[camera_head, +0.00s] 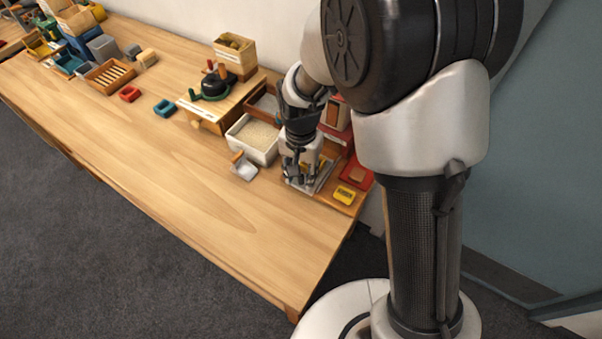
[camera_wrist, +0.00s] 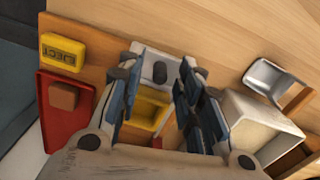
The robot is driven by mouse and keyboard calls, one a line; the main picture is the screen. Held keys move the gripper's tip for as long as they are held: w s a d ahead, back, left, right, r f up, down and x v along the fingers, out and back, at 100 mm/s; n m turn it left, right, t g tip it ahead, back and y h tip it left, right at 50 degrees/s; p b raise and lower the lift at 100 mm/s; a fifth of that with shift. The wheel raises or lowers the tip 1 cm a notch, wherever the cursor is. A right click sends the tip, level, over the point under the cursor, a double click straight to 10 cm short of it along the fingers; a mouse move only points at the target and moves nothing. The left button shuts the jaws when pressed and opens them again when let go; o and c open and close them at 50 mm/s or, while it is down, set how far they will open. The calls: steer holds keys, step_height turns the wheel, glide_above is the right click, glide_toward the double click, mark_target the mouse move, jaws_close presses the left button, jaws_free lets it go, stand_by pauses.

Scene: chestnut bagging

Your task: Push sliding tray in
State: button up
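A yellow EJECT block (camera_wrist: 63,52) and a red tray (camera_wrist: 47,120) with a brown block lie beside the station. A white bin (camera_head: 240,147) of grains and a metal scoop (camera_head: 244,169) stand on the other side. The table's front middle (camera_head: 200,190) is clear.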

steer(key=shift+c, duration=0.4)
jaws_close()
stand_by(0.4)
